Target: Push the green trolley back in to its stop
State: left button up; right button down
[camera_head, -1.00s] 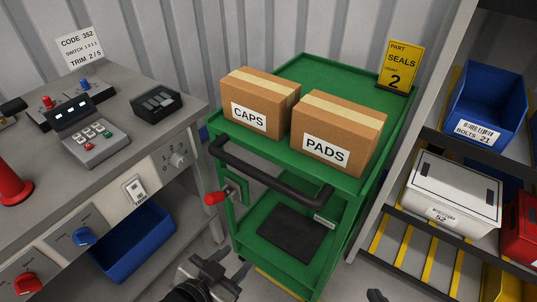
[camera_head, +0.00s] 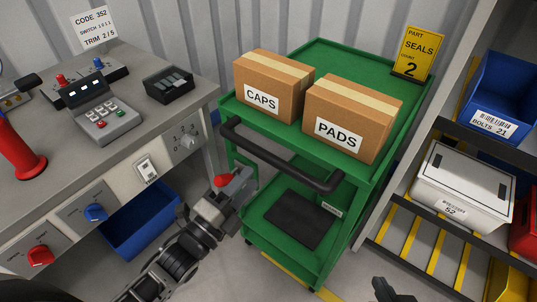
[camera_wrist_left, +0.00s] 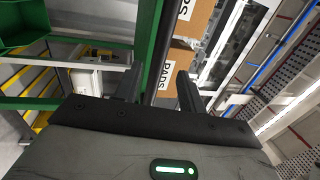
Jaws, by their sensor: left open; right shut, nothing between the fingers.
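The green trolley (camera_head: 272,132) stands between the workbench and the shelf rack, carrying CAPS and PADS boxes on its top. Its black push handle (camera_head: 280,158) runs along the near side. A red knob (camera_head: 222,181) shows at its left side, partly hidden by my left gripper (camera_head: 236,186). That gripper is open, just below the handle's left end. In the left wrist view the open fingers (camera_wrist_left: 159,88) face the trolley, with the dark handle bar (camera_wrist_left: 168,45) in line with the gap; I cannot tell its depth. My right gripper (camera_head: 392,291) is shut and empty at the bottom edge.
The grey workbench (camera_head: 110,150) with switches and knobs is at left, a blue bin (camera_head: 143,225) below it. The shelf rack with a white box (camera_head: 462,188) and blue bin (camera_head: 497,95) is close on the right. A yellow SEALS sign (camera_head: 418,52) stands at the trolley's back right corner.

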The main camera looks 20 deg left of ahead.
aim_at(269, 157)
pick_arm(q)
jog(key=x, duration=0.8)
jog(key=shift+c, duration=0.3)
grip_shut()
